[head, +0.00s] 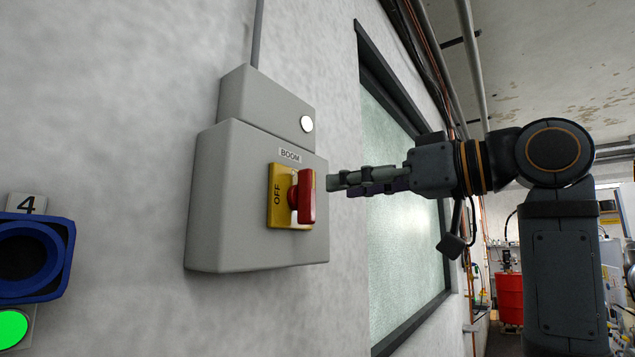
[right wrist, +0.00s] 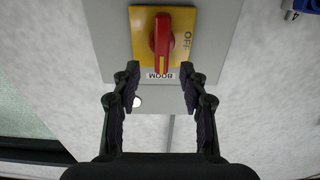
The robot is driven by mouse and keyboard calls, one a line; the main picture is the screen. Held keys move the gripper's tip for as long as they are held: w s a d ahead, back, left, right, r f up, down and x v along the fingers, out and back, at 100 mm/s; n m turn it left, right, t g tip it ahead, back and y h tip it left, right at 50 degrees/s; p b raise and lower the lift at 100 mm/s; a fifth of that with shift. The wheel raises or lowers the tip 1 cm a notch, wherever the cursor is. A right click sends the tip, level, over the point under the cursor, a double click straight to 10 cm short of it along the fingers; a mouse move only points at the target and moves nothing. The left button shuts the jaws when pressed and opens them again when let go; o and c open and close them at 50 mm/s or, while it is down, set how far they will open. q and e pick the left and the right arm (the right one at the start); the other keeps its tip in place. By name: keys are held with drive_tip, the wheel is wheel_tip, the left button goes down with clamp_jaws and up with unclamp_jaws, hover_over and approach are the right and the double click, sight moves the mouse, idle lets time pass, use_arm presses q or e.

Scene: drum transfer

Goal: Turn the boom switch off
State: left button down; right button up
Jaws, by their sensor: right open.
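The boom switch has a red handle (head: 306,197) on a yellow plate (head: 278,222) marked OFF, under a BOOM label (head: 290,156) on a grey wall box (head: 225,230). In the right wrist view the handle (right wrist: 161,38) stands lengthwise in line with the BOOM label (right wrist: 160,76), with OFF to its side. My right gripper (head: 335,183) is in front of the box, its fingertips a little to the right of the handle in the head view. In the right wrist view its fingers (right wrist: 160,85) are spread, with nothing between them. My left gripper is not seen.
A white round lamp (head: 307,124) is on the upper part of the box. A dark-framed window (head: 400,220) is behind my right arm. A blue socket marked 4 (head: 60,240) and a green light (head: 12,328) are at lower left. A red drum (head: 509,298) stands far back right.

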sight(313, 191)
drive_tip(key=p+x, duration=0.1)
drive_tip(key=x, duration=0.1)
drive_tip(key=p+x, duration=0.1)
drive_tip(key=x, duration=0.2)
drive_tip(key=shift+a+r, duration=0.2)
drive_tip(key=shift+a, duration=0.2)
drive_tip(key=shift+w+a, duration=0.15)
drive_tip(key=shift+a, duration=0.1)
drive_tip(key=shift+w+f, duration=0.15)
drive_tip(key=shift+w, duration=0.05)
drive_tip(key=shift+a, duration=0.1)
clamp_jaws()
